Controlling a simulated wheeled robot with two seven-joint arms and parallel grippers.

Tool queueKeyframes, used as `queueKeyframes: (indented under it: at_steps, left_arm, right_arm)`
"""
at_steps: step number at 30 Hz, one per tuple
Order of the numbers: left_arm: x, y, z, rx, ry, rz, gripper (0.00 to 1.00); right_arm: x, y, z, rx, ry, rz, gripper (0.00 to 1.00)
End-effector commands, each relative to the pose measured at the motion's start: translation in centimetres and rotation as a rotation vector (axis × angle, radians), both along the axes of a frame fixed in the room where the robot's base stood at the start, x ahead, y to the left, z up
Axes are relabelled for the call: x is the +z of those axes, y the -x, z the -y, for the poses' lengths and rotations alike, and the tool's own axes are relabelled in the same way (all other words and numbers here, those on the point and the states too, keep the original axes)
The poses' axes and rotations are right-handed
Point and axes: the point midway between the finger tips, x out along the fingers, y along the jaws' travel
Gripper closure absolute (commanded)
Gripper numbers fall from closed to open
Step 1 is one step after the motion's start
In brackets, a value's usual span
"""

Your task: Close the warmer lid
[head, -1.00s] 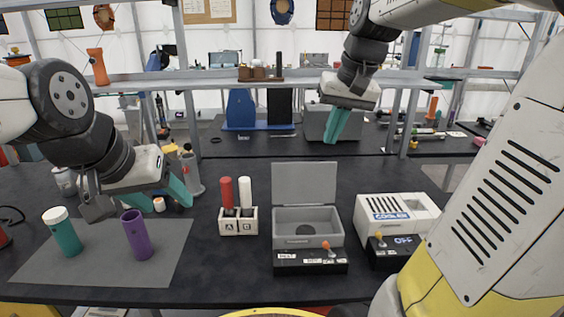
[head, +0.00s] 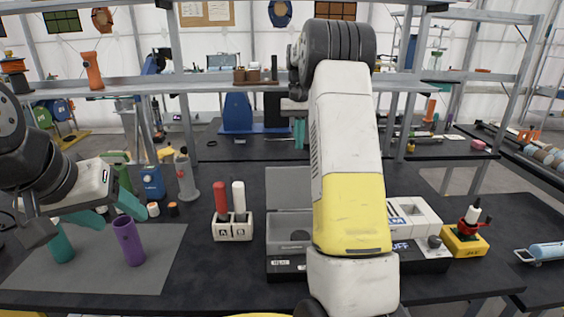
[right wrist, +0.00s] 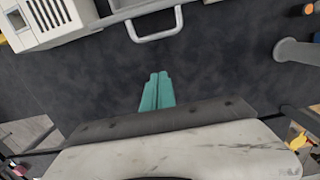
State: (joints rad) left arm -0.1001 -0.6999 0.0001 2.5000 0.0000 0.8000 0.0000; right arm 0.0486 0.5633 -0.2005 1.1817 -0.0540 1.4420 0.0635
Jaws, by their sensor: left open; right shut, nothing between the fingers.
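The warmer is a grey box (head: 281,226) on the dark table in the head view. Its lid (head: 288,188) stands open, raised at the back; my right arm covers the right part of both. My right gripper (head: 299,133) is beyond the lid, fingers together and empty, partly hidden by my arm. In the right wrist view its teal fingers (right wrist: 158,91) point toward a pale U-shaped handle (right wrist: 155,24) on a grey edge, apparently the lid's, with a gap between. My left gripper (head: 108,211) is open and empty over the grey mat.
A purple cup (head: 128,242) and a teal bottle (head: 61,246) stand near my left gripper. A two-slot holder (head: 233,231) with red and white sticks is left of the warmer. A white box (head: 415,216), also in the right wrist view (right wrist: 45,22), stands right of it.

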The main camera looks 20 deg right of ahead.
Motion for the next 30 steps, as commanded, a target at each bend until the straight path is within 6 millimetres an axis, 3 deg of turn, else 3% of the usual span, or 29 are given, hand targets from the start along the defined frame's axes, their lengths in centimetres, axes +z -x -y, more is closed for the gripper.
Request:
queueKeyframes:
  at_steps: [10,18,30]
  left_arm:
    - [0.0,0.0,0.0,0.000,0.000,0.000,0.41]
    - [0.0,0.0,0.0,0.000,0.000,0.000,0.41]
    - [0.0,0.0,0.0,0.000,0.000,0.000,0.41]
  right_arm:
    - [-7.5,0.6,-0.1,0.000,-0.001,-0.003,1.00]
    - [-5.8,3.6,-1.0,0.001,0.000,0.002,1.00]
    - [-5.6,4.1,-1.1,0.001,-0.001,0.001,1.00]
